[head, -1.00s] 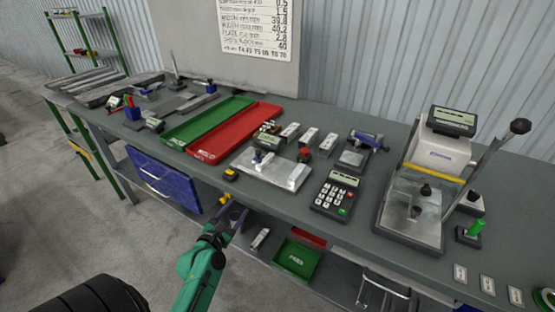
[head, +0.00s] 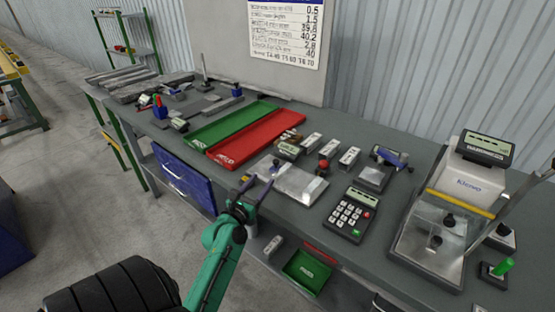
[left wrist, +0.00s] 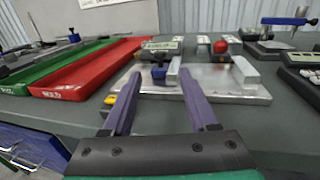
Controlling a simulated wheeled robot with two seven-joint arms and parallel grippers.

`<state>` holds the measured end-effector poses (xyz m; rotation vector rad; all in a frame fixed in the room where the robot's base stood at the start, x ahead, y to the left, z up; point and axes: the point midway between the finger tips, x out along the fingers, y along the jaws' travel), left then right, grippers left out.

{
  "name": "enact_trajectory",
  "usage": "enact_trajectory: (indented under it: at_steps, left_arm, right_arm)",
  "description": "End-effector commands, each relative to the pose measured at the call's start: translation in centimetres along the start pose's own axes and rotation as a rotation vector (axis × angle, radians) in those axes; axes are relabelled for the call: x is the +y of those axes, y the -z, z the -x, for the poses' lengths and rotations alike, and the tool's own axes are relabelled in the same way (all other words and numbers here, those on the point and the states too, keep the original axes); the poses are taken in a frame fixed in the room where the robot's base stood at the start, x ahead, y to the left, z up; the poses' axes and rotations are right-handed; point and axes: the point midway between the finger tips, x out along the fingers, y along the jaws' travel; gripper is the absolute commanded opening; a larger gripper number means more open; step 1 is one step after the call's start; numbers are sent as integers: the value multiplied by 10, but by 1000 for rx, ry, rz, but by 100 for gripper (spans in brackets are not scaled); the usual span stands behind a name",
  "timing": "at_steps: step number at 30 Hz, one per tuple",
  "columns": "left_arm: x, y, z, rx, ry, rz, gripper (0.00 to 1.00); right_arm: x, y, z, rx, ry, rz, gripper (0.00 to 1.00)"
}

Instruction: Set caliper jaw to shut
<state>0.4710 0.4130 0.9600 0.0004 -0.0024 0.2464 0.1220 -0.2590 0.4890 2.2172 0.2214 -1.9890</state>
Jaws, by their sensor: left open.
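A low metal plate (head: 300,184) near the table's front edge appears to be the caliper's base. It also shows in the left wrist view (left wrist: 240,95), with a small grey display (left wrist: 163,46), a dark blue piece (left wrist: 158,71), an upright pale jaw-like block (left wrist: 173,70) and a second pale block (left wrist: 245,70) to the right. A clear gap shows between the two blocks. My left gripper (head: 257,184) is open and empty at the plate's front left. In the left wrist view its fingers (left wrist: 160,80) stand either side of the blue piece, apparently short of it. My right gripper is not in view.
Green (head: 230,127) and red (head: 258,138) trays lie left of the plate. A calculator-like keypad (head: 351,213) and a glass-shielded scale (head: 440,240) stand to the right. A red knob (left wrist: 220,47) rises behind the plate.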

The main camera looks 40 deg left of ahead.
Motion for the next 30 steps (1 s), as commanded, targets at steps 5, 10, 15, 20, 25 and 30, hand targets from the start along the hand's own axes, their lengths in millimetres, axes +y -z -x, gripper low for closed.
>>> enact_trajectory:
  at_steps: [5,10,15,20,25,30]
  left_arm:
    - [0,-4,-50,-3,2,-1,59]
    - [1,-2,-92,-2,0,-2,59]
    - [0,0,-114,0,0,-2,59]
    - [0,0,-117,0,0,-2,59]
    - [0,0,-116,0,0,-1,36]
    - [0,0,-116,0,0,-1,0]
  right_arm:
    - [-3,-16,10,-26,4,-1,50]
    - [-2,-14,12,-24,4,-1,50]
    - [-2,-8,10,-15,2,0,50]
    - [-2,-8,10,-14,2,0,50]
    - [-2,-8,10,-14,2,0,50]
    - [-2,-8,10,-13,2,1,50]
